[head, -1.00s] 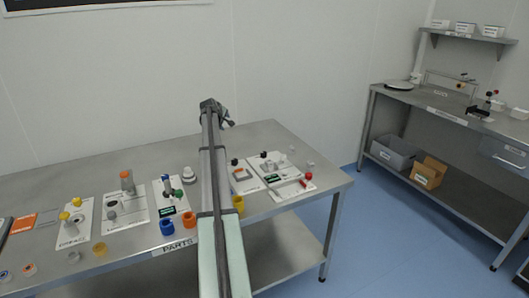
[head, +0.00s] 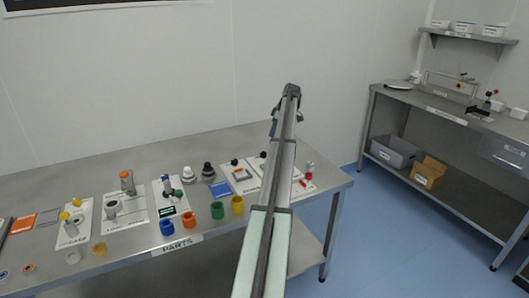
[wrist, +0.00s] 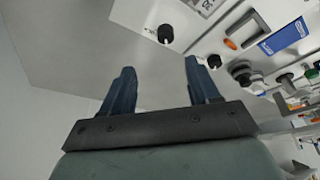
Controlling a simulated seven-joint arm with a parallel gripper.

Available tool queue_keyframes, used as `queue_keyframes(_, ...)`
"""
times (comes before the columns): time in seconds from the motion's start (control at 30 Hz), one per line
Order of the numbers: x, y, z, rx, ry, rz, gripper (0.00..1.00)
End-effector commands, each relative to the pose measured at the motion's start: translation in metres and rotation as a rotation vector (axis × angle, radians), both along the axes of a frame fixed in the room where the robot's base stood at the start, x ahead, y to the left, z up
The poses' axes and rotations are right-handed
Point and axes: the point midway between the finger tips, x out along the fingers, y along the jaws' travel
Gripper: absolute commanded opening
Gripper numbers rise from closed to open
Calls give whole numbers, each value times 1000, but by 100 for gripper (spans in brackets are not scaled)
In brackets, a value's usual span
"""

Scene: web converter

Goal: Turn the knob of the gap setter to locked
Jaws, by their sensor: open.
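My gripper is open and empty; its two blue fingers (wrist: 160,72) stand apart in the wrist view. In the head view, my gripper end (head: 284,108) is raised over the right part of the table. I cannot read which unit is the gap setter. In the wrist view, a black knob (wrist: 166,34) sits on a white panel beyond the fingers, with a display partly cut off. A second black knob (wrist: 214,61) shows beside the right finger. In the head view, a black knob (head: 234,162) stands on a white panel left of my arm; my arm partly hides the neighbouring panel.
Blue (head: 167,227), orange (head: 189,211), green (head: 217,209) and yellow (head: 237,204) cups stand near the table's front edge. White units with knobs and posts line the left side. A blue label plate (wrist: 285,37) shows in the wrist view.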

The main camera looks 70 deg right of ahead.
Motion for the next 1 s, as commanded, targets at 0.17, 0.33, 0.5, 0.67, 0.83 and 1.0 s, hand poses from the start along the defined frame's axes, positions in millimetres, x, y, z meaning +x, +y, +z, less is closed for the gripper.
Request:
queue_keyframes(0.17,1,4,-1,32,-34,40,60)
queue_keyframes(0.33,9,5,-19,32,-33,39,60)
queue_keyframes(0.5,19,5,-46,32,-32,38,60)
queue_keyframes(0.67,31,5,-72,31,-31,38,60)
queue_keyframes(0.83,41,5,-97,31,-31,37,60)
queue_keyframes(1.0,48,5,-115,31,-31,37,60)
